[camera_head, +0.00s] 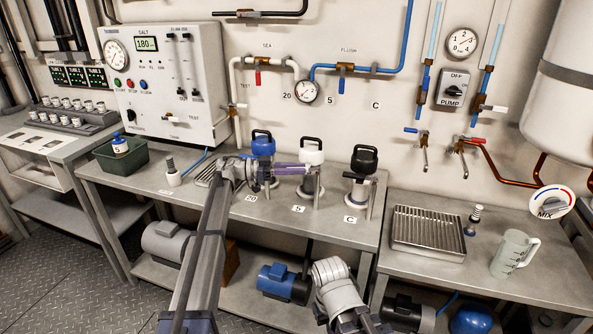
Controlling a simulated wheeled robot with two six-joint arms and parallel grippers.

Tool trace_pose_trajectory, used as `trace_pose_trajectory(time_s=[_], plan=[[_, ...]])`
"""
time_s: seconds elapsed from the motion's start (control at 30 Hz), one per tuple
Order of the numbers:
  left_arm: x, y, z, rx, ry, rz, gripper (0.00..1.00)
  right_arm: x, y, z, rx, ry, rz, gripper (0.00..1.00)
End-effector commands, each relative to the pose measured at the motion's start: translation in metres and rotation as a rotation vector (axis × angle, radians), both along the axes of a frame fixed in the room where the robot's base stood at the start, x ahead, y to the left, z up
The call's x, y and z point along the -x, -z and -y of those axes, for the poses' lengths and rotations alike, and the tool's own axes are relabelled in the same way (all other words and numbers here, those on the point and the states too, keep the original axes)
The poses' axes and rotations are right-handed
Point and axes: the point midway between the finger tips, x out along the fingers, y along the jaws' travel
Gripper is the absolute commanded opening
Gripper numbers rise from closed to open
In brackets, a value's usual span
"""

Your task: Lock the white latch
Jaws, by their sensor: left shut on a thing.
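The white latch (311,156) is a white-topped unit with a black loop handle. It stands on the middle bench behind the "5" label, between a blue-topped unit (263,147) and a black-topped unit (364,160). My left gripper (304,170) reaches in from the left, passing in front of the blue unit. Its fingers are shut at the white unit, just below the white top, apparently on its lever. The fingers hide that part, so I cannot tell the lever's exact position. My right arm shows at the bottom centre; its gripper is not visible.
A green bin (122,156) and a small white bottle (172,173) stand on the left. A ribbed tray (428,232) and a clear jug (513,254) stand on the right bench. Pipes and valves line the wall behind. The bench front near the labels is clear.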

Motion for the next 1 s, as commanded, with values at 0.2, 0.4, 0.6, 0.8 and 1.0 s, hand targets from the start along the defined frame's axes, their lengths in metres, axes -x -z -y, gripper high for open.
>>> trace_pose_trajectory(time_s=[0.2, 0.4, 0.6, 0.8, 1.0], plan=[[-0.0016, -0.0002, 0.0004, 0.001, 0.014, 0.000, 0.00, 0.0000, 0.0000, 0.0000, 0.000, 0.000, 0.000, 0.00], [-0.0014, -0.0003, 0.0007, 0.001, 0.015, 0.000, 0.00, 0.0000, 0.0000, 0.0000, 0.000, 0.000, 0.000, 0.00], [-0.0013, -0.0002, 0.0008, 0.001, 0.014, 0.000, 0.36, 0.0000, 0.0000, 0.0000, 0.000, 0.000, 0.000, 0.00], [-0.0012, -0.0001, 0.0006, 0.001, 0.015, 0.000, 0.55, 0.0000, 0.0000, 0.0000, 0.000, 0.000, 0.000, 0.00], [-0.0010, -0.0001, 0.0003, 0.000, 0.014, 0.000, 0.55, 0.0000, 0.0000, 0.0000, 0.000, 0.000, 0.000, 0.00]])
